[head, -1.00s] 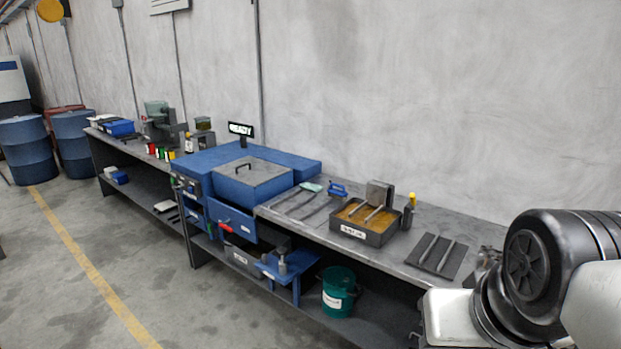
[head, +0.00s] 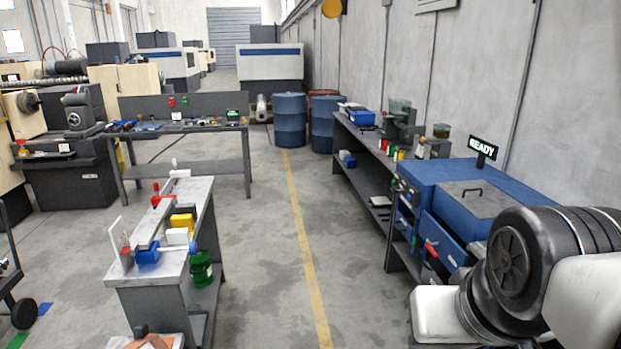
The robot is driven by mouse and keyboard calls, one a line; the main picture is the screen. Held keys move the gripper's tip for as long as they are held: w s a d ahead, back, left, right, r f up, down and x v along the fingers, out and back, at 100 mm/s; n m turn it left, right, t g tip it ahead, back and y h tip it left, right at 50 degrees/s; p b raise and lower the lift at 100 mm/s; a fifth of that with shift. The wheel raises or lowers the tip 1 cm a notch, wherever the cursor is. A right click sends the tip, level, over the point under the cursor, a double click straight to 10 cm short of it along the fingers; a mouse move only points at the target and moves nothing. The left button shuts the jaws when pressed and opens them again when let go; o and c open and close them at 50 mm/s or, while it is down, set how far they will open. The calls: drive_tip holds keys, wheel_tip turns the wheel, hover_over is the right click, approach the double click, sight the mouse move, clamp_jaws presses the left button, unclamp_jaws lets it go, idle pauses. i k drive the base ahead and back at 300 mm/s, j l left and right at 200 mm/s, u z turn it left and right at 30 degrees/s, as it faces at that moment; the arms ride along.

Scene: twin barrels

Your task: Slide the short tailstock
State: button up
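No part is clearly readable as the short tailstock. A grey bench (head: 196,195) at left centre carries a long grey rail fixture (head: 156,222) with red-topped parts (head: 156,188) and a white upright end piece (head: 181,174), too small to identify surely. Blue (head: 148,256), white (head: 177,237) and yellow (head: 183,222) blocks sit beside the rail. A lathe-like machine (head: 76,112) with a grey head stands at the far left. My arm fills the lower right, well apart from both. My gripper is out of view.
A blue cabinet (head: 455,180) with a READY sign (head: 483,147) stands at right, with a drawer pulled out. Two blue barrels (head: 290,121) (head: 325,122) stand at the back. A rear workbench (head: 183,128) holds small tools. The floor (head: 270,215) along the yellow line is clear.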

sight(80, 104)
drive_tip(key=i+j+u, duration=0.2)
drive_tip(key=i, duration=1.4)
drive_tip(key=i+l+u, duration=0.2)
drive_tip(key=i, duration=1.35)
drive_tip(key=i+l, duration=0.1)
drive_tip(key=i, duration=3.15)
drive_tip(key=i+j+u, duration=0.1)
drive_tip(key=i+u, duration=0.65)
drive_tip(key=i+l+u, duration=0.35)
drive_tip(key=i+j+u, duration=0.15)
drive_tip(key=u, duration=0.25)
drive_tip(key=i+u, duration=0.4)
drive_tip(key=i+j+u, duration=0.1)
drive_tip(key=u, duration=0.25)
drive_tip(key=i+l+u, duration=0.1)
drive_tip(key=i+u, duration=0.65)
drive_tip(key=i, duration=2.7)
